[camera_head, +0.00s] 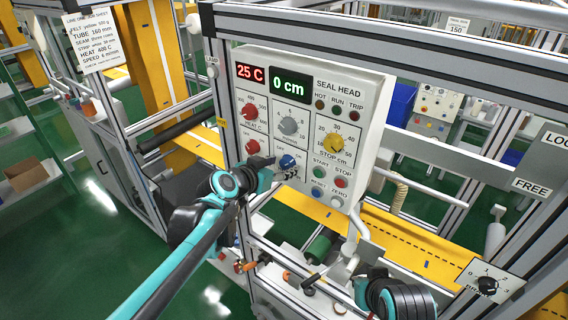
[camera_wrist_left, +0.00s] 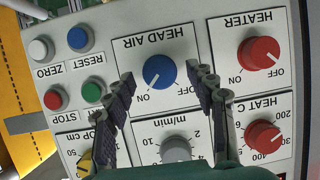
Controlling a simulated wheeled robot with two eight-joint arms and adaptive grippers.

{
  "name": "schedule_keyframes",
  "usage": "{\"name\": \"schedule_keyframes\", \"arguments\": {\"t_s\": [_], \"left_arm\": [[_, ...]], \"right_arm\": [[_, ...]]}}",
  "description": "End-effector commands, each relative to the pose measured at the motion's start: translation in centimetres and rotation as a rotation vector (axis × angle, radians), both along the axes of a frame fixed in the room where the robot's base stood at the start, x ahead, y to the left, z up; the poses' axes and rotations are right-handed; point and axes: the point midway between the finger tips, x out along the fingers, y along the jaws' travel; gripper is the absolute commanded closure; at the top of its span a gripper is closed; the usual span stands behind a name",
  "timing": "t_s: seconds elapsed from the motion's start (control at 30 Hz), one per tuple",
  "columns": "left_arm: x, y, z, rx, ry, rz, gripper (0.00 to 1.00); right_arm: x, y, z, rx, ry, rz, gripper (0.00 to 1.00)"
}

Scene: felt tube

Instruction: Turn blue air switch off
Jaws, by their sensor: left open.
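The blue air switch (camera_head: 288,162) is a round knob on the grey control panel, in the lower middle. In the left wrist view, which shows the panel upside down, the blue knob (camera_wrist_left: 160,72) sits under the label HEAD AIR. Its white mark points down-left toward ON; the OFF label is partly hidden by a finger. My left gripper (camera_head: 275,167) is at the panel front by the knob. Its fingers (camera_wrist_left: 166,92) are open, one on each side of the knob, with visible gaps.
The red heater knob (camera_wrist_left: 259,53) is close beside the blue one, its mark toward OFF. The grey speed knob (camera_wrist_left: 176,149) and red HEAT knob (camera_wrist_left: 263,137) are near. Start (camera_head: 321,173) and stop buttons are to the right. A metal frame surrounds the panel.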

Motion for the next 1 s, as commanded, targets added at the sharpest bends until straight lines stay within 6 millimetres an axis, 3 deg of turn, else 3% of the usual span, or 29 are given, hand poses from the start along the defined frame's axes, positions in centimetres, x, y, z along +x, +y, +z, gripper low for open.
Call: {"name": "schedule_keyframes", "arguments": {"t_s": [0.4,0.47,0.6,1.0], "left_arm": [[0.98,-0.70,-0.52,-0.001,0.001,-0.001,0.44],[0.97,-0.69,-0.52,-0.001,0.001,-0.001,0.55],[0.97,-0.68,-0.51,-0.001,0.001,0.000,0.92],[1.04,-0.54,-0.53,-0.035,0.025,0.002,0.94]], "right_arm": [[0.00,0.00,0.12,0.000,0.000,0.000,1.00],[0.00,0.00,0.12,0.000,0.000,0.000,1.00],[0.00,0.00,0.12,0.000,0.000,0.000,1.00],[0.00,0.00,-0.10,0.000,0.000,0.000,1.00]]}}
